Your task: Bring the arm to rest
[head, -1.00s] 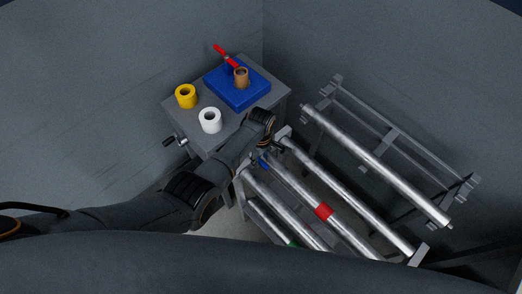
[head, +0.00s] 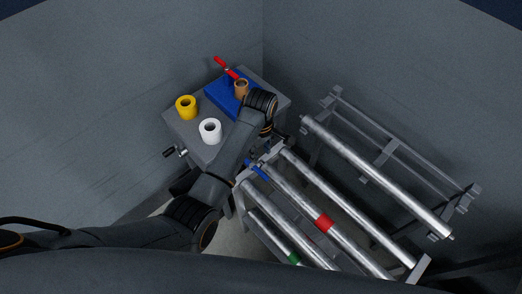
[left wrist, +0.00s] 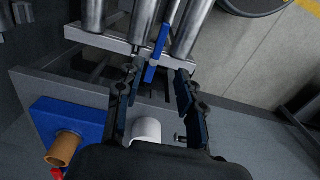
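My left arm (head: 235,150) comes in from the left and reaches over the front of the small grey table (head: 180,133). Its wrist bends down by the table's right edge, and the fingers are mostly hidden in the head view. In the left wrist view my left gripper (left wrist: 158,72) has its two fingers spread apart. I see nothing held between them. A blue bar-like piece (left wrist: 157,48) lies past the fingertips among the pipes; whether the fingers touch it I cannot tell. It also shows in the head view (head: 256,169). My right gripper is not in view.
Walls enclose the corner.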

